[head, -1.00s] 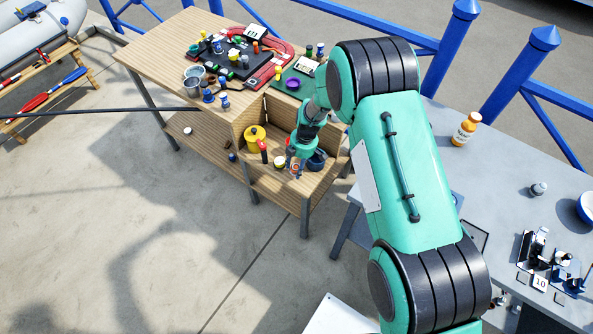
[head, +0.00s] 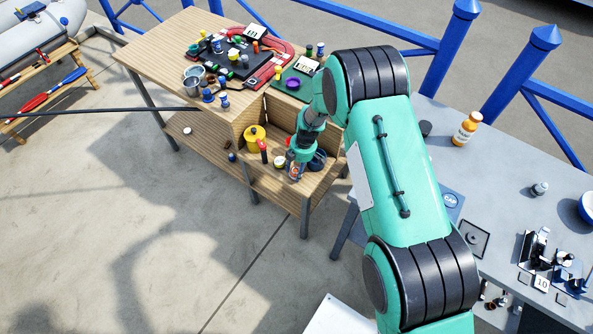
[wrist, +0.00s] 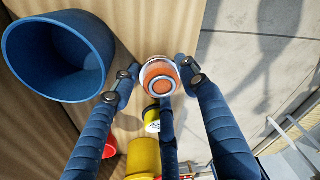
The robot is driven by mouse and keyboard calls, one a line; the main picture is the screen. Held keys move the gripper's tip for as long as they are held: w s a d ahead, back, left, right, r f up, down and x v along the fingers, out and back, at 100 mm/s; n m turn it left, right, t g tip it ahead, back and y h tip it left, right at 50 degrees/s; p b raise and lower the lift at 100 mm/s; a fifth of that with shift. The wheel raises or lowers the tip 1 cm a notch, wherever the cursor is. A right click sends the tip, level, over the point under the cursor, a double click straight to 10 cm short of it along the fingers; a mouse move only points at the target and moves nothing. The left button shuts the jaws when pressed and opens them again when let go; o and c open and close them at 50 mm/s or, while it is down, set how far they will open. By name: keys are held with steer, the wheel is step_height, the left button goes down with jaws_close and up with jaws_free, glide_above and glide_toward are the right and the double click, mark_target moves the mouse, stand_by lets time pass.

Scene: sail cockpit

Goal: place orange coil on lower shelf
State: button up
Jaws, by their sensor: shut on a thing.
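My gripper (head: 296,166) is low over the recessed wooden shelf (head: 272,187) at the right end of the bench. In the wrist view, the fingertips of my gripper (wrist: 160,80) close around the orange coil (wrist: 160,79), a round orange piece with a pale rim. In the head view only a small part of the coil (head: 294,173) shows below the fingers. I cannot tell whether it touches the shelf.
A blue bowl (wrist: 55,55) stands close left of the fingers in the wrist view. A yellow pot (head: 254,138) and a red-topped item (head: 264,148) stand on the same shelf. Another wooden shelf (head: 195,150) lies lower left. The bench top (head: 165,50) holds many small items.

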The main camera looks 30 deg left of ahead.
steer(key=shift+f, duration=0.15)
steer(key=o, duration=1)
steer(key=shift+r, duration=0.25)
steer(key=r, duration=0.4)
steer(key=w+d+r+p, duration=0.1)
steer(key=r, duration=0.6)
steer(key=shift+w+d+r+p, duration=0.15)
steer(key=shift+w+r+p, duration=0.05)
steer(key=shift+r+p, duration=0.15)
